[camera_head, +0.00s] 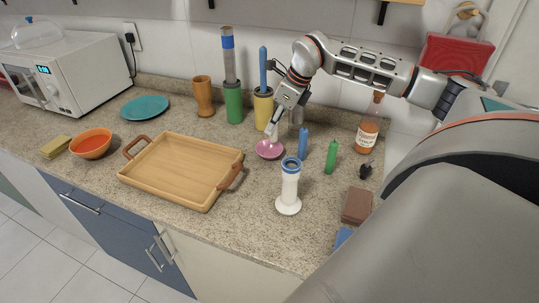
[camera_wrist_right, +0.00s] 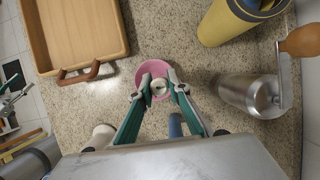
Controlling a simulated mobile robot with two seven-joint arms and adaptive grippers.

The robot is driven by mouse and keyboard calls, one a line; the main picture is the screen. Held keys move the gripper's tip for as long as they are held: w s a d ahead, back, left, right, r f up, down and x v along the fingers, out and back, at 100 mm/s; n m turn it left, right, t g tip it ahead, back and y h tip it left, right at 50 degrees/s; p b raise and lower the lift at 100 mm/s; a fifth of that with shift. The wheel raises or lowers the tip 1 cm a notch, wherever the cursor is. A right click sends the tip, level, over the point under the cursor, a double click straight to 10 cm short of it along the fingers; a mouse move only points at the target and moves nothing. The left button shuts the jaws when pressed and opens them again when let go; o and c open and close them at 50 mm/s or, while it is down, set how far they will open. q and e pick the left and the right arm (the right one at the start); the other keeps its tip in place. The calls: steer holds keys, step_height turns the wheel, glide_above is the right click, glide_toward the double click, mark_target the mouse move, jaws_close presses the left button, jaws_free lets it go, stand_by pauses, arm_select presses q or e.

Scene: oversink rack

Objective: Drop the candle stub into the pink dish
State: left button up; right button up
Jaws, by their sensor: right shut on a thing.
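The pink dish (camera_head: 269,150) stands on the counter right of the wooden tray. It also shows in the right wrist view (camera_wrist_right: 143,76). My right gripper (camera_head: 273,133) is right above the dish, pointing down. In the right wrist view its fingertips (camera_wrist_right: 159,87) are shut on a small whitish candle stub (camera_wrist_right: 159,90), seen over the dish's inside. From these views I cannot tell whether the stub touches the dish. What looks like my left gripper (camera_wrist_right: 12,86) shows small at the left edge of the right wrist view; its jaws are unclear.
The wooden tray (camera_head: 161,186) lies left of the dish. A white candlestick-like holder (camera_head: 289,190), a blue candle (camera_head: 303,145) and a green candle (camera_head: 331,156) stand to the right. A yellow canister (camera_head: 263,111) and a metal grinder (camera_wrist_right: 245,94) are behind. An amber bottle (camera_head: 368,132) stands farther right.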

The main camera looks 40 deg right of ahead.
steer(key=o, duration=1)
steer(key=v, duration=1.2)
steer(key=shift+w+r, duration=0.1)
steer(key=shift+r, duration=0.05)
